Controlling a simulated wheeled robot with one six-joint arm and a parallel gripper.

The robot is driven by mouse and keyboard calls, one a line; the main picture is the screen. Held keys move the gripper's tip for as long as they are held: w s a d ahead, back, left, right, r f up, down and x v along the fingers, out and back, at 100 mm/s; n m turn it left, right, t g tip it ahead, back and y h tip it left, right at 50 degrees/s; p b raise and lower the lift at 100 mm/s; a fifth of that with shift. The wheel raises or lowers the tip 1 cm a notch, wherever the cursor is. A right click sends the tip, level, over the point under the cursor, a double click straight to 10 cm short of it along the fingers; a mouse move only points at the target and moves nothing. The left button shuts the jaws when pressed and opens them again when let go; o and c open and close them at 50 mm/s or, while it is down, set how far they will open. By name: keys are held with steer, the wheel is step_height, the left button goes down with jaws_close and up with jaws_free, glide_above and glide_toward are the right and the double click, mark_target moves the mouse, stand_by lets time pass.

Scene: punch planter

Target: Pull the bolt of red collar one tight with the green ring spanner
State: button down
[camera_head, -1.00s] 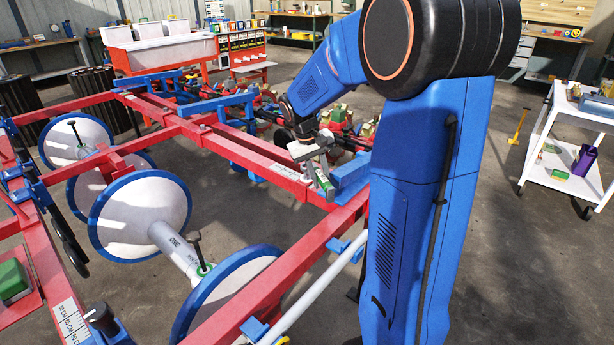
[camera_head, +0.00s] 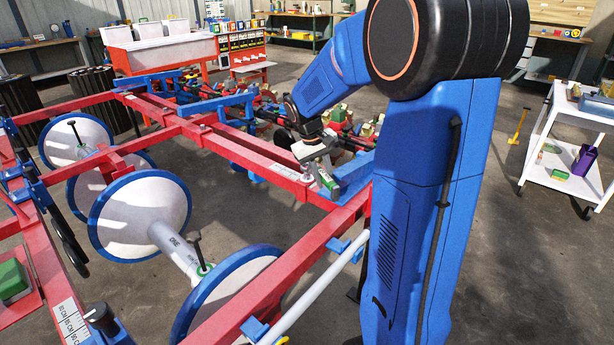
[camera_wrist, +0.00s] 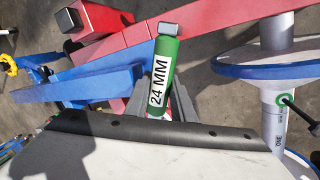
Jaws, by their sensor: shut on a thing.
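The green ring spanner (camera_wrist: 165,62) has a white "24 MM" label and a grey end piece, which lies over the red beam in the wrist view. My gripper (camera_wrist: 160,98) is shut on its green handle, with a grey finger on each side. In the head view the spanner (camera_head: 327,180) shows as a short green and white piece below my gripper (camera_head: 316,160), beside the red beam. A red block (camera_wrist: 95,20) sits by the beam in the wrist view; I cannot tell whether it is collar one. The bolt and the spanner's ring cannot be made out.
A blue bar (camera_wrist: 80,85) lies just left of the spanner in the wrist view. White discs with blue rims (camera_head: 140,213) stand left of the red beam (camera_head: 250,150). A white trolley (camera_head: 560,185) stands at right, with open floor before it.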

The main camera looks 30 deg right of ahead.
steer(key=shift+f, duration=1.6)
stand_by(0.4)
steer(key=shift+a, duration=0.1)
steer(key=a+m, duration=0.3)
steer(key=shift+w+g, duration=0.4)
stand_by(0.6)
steer(key=shift+r, duration=0.2)
step_height(320, 180, up, 9)
stand_by(1.6)
stand_by(0.4)
